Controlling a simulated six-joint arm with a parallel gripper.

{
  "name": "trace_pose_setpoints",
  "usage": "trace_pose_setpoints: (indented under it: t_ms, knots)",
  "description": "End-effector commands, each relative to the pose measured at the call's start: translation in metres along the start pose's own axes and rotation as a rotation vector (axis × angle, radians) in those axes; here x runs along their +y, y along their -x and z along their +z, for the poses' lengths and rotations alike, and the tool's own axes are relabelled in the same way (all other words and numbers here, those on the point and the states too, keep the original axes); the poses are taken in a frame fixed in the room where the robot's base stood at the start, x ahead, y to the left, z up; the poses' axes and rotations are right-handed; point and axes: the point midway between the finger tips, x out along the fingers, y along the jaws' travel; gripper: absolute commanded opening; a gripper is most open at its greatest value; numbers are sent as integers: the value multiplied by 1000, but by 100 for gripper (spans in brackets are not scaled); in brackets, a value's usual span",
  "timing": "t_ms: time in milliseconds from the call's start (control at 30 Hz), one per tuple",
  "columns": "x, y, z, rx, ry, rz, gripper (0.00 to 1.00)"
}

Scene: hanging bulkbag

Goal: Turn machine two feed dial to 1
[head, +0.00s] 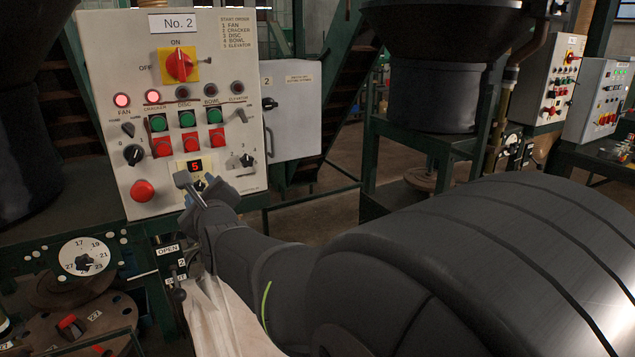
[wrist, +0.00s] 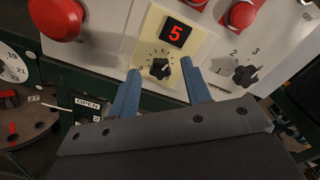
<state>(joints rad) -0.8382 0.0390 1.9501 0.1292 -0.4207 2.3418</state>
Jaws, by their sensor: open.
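The No. 2 machine panel (head: 110,65) is a light grey box at the left in the head view. Its feed dial (wrist: 160,70) is a small black knob on a cream plate, under a red display (wrist: 176,33) that reads 5. The display also shows in the head view (head: 195,167). My gripper (head: 200,186) is open in front of the dial and hides much of it there. In the wrist view, its blue fingers (wrist: 160,76) stand on either side of the knob, apart from it in the picture. I cannot tell whether they touch the plate.
A black selector knob (wrist: 245,75) sits right of the dial. A lever by the OPEN label (head: 168,249) and a round numbered dial (head: 84,256) are below.

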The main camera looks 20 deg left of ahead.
Motion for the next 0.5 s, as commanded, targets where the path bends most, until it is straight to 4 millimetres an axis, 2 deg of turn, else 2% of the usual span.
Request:
trace_pose_setpoints:
  t_ms: [367,400,500]
  knots:
    - [0,-6,0,0,0,0,44]
    - [0,-6,0,0,0,0,42]
    - [0,-6,0,0,0,0,22]
